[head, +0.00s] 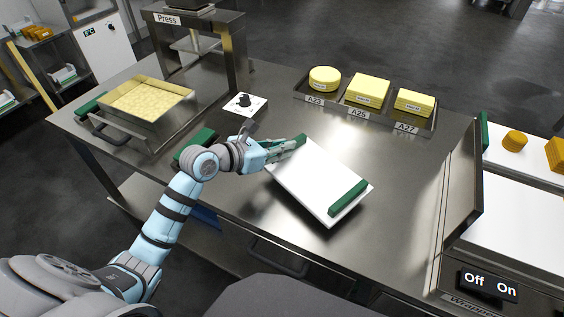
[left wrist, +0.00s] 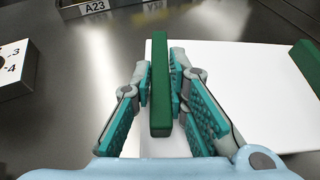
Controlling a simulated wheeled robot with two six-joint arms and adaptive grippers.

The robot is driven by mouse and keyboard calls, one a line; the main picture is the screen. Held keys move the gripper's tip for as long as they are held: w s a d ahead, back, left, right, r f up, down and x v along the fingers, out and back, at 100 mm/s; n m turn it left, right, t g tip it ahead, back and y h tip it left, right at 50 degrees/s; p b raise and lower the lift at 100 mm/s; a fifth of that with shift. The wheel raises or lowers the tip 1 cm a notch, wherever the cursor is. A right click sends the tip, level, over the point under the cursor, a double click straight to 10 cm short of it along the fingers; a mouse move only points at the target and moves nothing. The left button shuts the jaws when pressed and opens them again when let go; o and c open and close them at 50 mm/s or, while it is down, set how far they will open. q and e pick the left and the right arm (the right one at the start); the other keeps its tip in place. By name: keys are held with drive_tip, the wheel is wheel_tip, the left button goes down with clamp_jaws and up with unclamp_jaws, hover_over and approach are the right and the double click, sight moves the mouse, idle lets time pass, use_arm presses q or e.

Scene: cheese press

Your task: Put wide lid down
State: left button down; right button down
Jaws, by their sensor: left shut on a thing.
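The wide lid (head: 314,180) is a white rectangular board with a green bar handle near each end. It is over the middle of the steel table, slightly tilted in the head view; I cannot tell whether it touches the table. My left gripper (head: 298,142) is shut on the green handle at the lid's far left end. In the left wrist view the fingers press both sides of that green handle (left wrist: 160,85), with the white board (left wrist: 240,95) beneath and to the right. The other green handle (head: 348,197) is free. My right gripper is not in view.
A steel tray of pale curd (head: 148,98) stands at the left, with the press (head: 196,40) behind. A dial plate (head: 245,104) is near my gripper. A rack (head: 365,101) holds cheeses at the back. The wrapper (head: 490,290) is at the right. Table between lid and rack is clear.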

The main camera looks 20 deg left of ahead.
use_arm(q)
wheel_tip(320, 180, down, 4)
drive_tip(key=shift+f+b, duration=0.1)
drive_tip(key=shift+b, duration=0.5)
drive_tip(key=c, duration=1.6)
unclamp_jaws()
drive_tip(key=shift+o, duration=0.2)
drive_tip(key=shift+s, duration=0.1)
drive_tip(key=p+v, duration=0.4)
drive_tip(key=v, duration=0.8)
drive_tip(key=shift+r, duration=0.2)
drive_tip(key=shift+f, duration=0.1)
